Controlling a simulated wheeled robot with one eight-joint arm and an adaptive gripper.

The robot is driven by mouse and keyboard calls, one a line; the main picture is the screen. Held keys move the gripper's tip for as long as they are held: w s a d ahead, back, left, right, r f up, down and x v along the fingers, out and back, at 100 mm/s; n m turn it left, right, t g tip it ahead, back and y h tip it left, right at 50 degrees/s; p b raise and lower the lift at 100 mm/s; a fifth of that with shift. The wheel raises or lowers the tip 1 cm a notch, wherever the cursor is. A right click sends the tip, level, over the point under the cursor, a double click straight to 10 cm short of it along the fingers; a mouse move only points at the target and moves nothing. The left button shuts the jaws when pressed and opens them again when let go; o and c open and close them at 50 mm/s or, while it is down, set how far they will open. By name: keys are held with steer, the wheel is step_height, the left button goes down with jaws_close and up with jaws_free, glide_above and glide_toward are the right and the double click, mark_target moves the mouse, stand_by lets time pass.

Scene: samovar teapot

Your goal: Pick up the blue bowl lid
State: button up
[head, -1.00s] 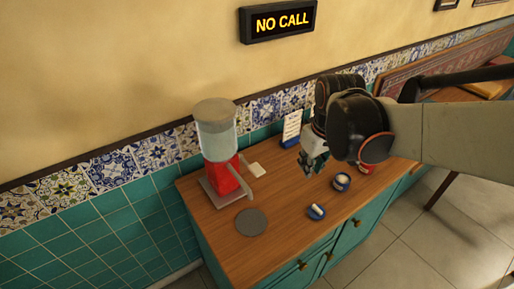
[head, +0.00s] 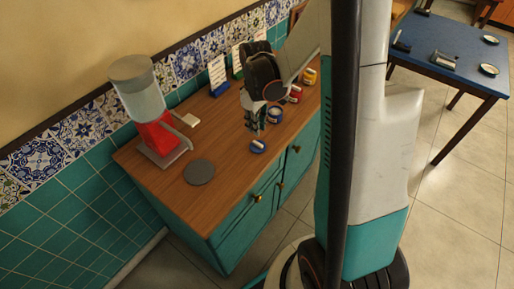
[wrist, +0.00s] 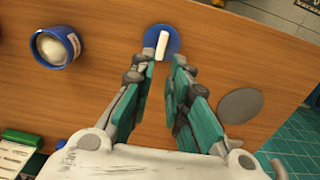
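The blue bowl lid (head: 258,147) is a small round blue disc with a white bar handle, lying on the wooden counter near its front edge. In the wrist view the lid (wrist: 174,49) is at the top centre, its white handle (wrist: 163,46) between the fingertip ends. My gripper (head: 256,128) is just above the lid in the head view. In the wrist view my gripper (wrist: 168,58) has its fingers apart, with nothing held. I cannot tell exactly how high the fingertips are above the lid.
A blue bowl with pale contents (head: 274,115) stands behind the lid. A grey disc (head: 199,172) lies to the left, near a red dispenser (head: 158,135). Red and yellow containers (head: 309,77) and cards (head: 218,74) stand farther back on the counter (head: 225,200).

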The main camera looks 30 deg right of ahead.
mark_target(258, 143)
steer(key=f+b, duration=0.1)
steer(key=f, duration=0.1)
steer(key=f+b, duration=0.1)
steer(key=f, duration=0.2)
steer(key=f+b, duration=0.1)
steer(key=f, duration=0.1)
steer(key=shift+s+d+f, duration=0.1)
steer(key=shift+s+f, duration=0.25)
steer(key=shift+f, duration=0.05)
steer(key=shift+r, duration=0.1)
jaws_close()
